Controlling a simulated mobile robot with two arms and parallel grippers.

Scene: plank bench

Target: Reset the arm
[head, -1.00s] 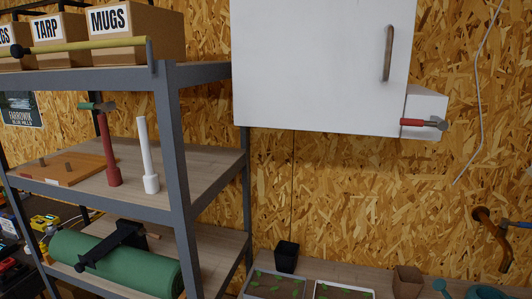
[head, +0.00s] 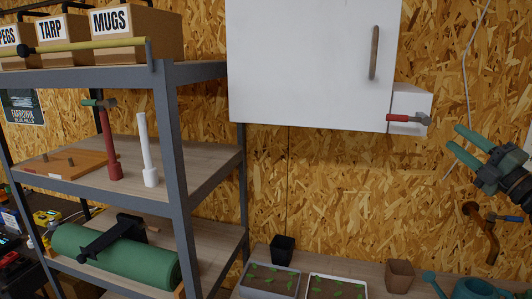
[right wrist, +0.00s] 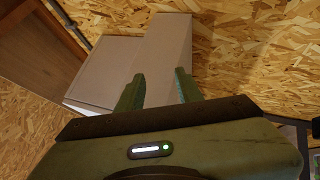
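My right gripper (head: 457,139) comes in from the right edge of the head view, in front of the particle-board wall. Its two green fingers point up and left and stand apart, with nothing seen between them. In the right wrist view the fingers (right wrist: 158,78) are spread with an empty gap, and a pale box shape shows beyond them. My left gripper is in neither view.
A hook (head: 482,232) is below the gripper. Plant trays (head: 270,280) and pots stand on the bench. A metal shelf (head: 172,160) stands left.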

